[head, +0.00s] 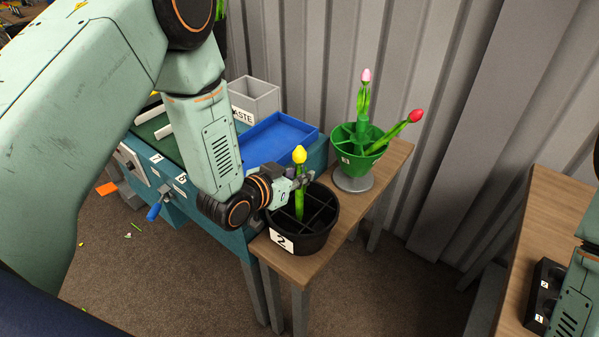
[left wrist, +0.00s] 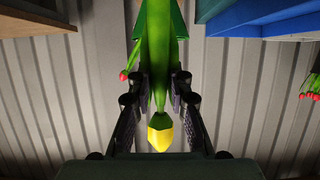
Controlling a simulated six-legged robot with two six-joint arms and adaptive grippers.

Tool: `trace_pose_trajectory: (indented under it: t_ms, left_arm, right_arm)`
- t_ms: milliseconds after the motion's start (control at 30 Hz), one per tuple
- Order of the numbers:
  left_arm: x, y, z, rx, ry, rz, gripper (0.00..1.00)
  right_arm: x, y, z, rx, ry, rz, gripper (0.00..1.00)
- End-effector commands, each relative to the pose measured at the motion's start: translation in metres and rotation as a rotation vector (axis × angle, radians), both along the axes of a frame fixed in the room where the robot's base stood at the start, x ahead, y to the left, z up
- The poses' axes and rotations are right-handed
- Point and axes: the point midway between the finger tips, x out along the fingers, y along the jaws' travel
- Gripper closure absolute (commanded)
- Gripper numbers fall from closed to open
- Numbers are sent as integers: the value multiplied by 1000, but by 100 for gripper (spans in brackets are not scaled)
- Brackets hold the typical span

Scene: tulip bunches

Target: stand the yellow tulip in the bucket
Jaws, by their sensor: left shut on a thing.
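The yellow tulip (head: 299,157) is upright over the black bucket (head: 316,240), which has a divided top and a label "2". Its stem passes down into one compartment; its lower end is hidden, so I cannot tell whether it touches the bottom. My left gripper (head: 303,178) is shut on the stem just below the bloom, above the bucket's far left rim. In the left wrist view the yellow bloom (left wrist: 160,135) hangs between the fingers (left wrist: 159,95) with green leaves beyond. My right gripper is not in view; only part of my right arm shows at the right edge.
A green bucket (head: 345,150) on a grey foot holds a pink tulip (head: 365,76) and a leaning red tulip (head: 416,116) on the same wooden table (head: 284,262). A blue tray (head: 262,146) and a grey bin (head: 257,91) stand left behind. A corrugated wall closes the back.

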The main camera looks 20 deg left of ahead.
Motion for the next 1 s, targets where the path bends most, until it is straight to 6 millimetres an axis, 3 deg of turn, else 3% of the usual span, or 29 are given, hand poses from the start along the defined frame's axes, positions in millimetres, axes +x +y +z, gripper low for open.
trace_pose_trajectory:
  t_ms: [467, 500, 700, 800, 1000]
  left_arm:
    - [0, 0, -7, 0, 0, 0, 99]
    - [0, 0, -7, 0, 0, 0, 79]
    - [0, 0, -7, 0, 0, 0, 62]
    - [0, 0, -7, 0, 0, 0, 54]
    - [0, 0, -7, 0, 0, 0, 54]
  right_arm:
    - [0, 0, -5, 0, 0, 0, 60]
    - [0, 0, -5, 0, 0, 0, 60]
    - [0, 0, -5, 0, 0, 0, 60]
    - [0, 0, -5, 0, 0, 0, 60]
    - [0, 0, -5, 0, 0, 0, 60]
